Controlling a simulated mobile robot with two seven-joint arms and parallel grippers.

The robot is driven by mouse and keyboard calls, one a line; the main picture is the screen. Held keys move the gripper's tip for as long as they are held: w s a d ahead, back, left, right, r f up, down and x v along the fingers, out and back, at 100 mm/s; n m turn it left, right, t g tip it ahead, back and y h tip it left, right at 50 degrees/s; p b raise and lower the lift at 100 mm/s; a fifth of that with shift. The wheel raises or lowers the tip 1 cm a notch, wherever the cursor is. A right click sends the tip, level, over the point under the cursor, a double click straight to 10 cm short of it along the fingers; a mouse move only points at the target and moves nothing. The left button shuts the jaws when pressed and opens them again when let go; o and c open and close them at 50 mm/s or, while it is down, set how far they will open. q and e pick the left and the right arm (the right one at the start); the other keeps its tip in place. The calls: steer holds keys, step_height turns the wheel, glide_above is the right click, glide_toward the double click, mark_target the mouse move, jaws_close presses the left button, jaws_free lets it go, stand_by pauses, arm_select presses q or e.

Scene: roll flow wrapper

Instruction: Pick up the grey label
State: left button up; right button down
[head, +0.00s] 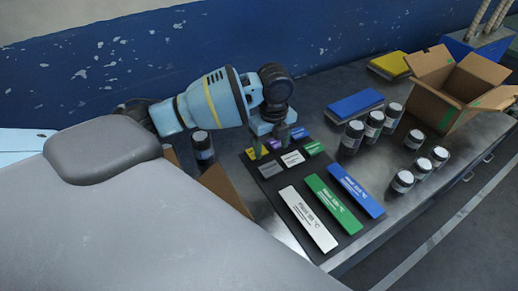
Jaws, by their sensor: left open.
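The grey label (270,169) lies flat on the dark mat (272,191), at the left end of the front row of small labels. A white label (292,158) lies just to its right. My left gripper (270,143) points down over the back rows of small labels, behind the grey label in the picture. Its jaws are open and I see nothing held in them. The gripper partly covers the yellow label (256,153) and the purple label (275,144). My right gripper is out of view.
Long white (307,219), green (332,204) and blue (356,190) labels lie in front on the mat. Several dark jars with white lids stand to the right. An open cardboard box (450,88) stands at the back right. A blue wall (100,75) is behind the table.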

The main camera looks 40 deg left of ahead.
mark_target(270, 167)
arm_select(q)
step_height(270, 167, down, 2)
steer(key=shift+d+f, duration=0.1)
steer(key=shift+f, duration=0.15)
steer(key=shift+w+a+f, duration=0.1)
steer(key=shift+a+f, duration=0.05)
steer(key=shift+f, duration=1.15)
steer(key=shift+a+f, duration=0.15)
steer(key=shift+f, duration=1.15)
steer(key=shift+f, duration=0.2)
steer(key=c, duration=0.7)
steer(key=shift+r, duration=0.1)
steer(key=shift+c, duration=0.2)
